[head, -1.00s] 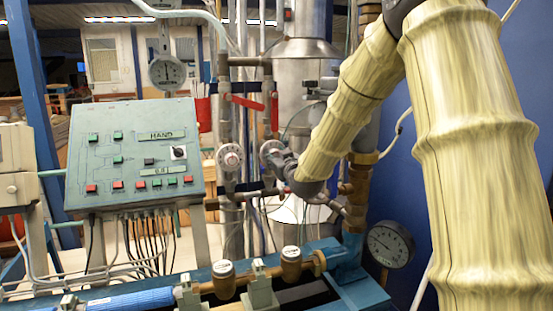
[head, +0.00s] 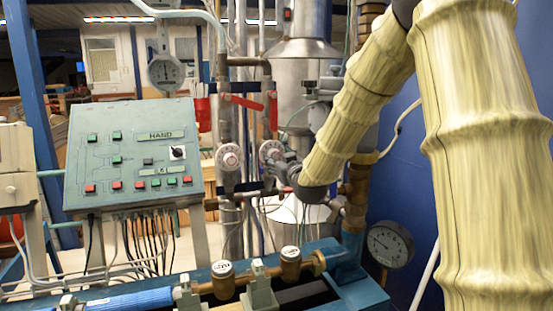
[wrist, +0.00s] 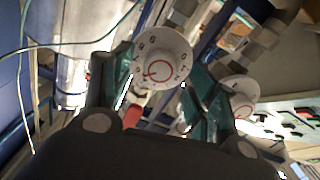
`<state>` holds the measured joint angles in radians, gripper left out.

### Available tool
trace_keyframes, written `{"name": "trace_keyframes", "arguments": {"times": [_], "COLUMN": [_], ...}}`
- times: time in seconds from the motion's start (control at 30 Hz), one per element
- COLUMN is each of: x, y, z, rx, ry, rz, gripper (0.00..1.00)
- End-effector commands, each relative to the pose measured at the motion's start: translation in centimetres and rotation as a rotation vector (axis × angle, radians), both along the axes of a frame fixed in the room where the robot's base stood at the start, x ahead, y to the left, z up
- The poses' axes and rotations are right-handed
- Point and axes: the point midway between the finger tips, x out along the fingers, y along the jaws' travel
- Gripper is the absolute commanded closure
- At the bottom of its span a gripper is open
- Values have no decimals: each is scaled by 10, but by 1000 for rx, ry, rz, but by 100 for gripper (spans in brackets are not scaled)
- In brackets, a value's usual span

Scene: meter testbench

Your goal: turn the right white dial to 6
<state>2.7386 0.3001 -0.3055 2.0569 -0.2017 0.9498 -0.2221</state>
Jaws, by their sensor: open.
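The right white dial (head: 270,151) is on the pipework in the head view, partly covered by my gripper (head: 282,166). In the wrist view the same white dial (wrist: 161,58), with dark marks around its rim and a red ring in its middle, shows between my open gripper's (wrist: 158,78) two teal-padded fingers. I cannot tell whether the fingers touch it, nor clearly which number it is set to. The left white dial (head: 229,158) is beside it, and shows at the right in the wrist view (wrist: 238,96), outside the fingers.
Red lever handles (head: 243,101) are above the dials. A control panel (head: 130,150) with buttons is at the left. A round gauge (head: 389,244) is at the lower right, and brass-fitted pipes (head: 290,265) run below. Pipes and cables crowd the dial area.

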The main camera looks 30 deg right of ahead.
Motion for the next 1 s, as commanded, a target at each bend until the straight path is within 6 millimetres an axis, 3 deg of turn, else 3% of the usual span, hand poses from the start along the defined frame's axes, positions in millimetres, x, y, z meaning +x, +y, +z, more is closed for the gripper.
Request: {"name": "trace_keyframes", "arguments": {"times": [0.3,0.5,1.0], "x": [-57,-81,-89], "y": [14,19,21], "z": [0,0,0], "rx": [1,0,1], "ry": [1,1,0], "rz": [1,1,0], "gripper": [42,42,42]}}
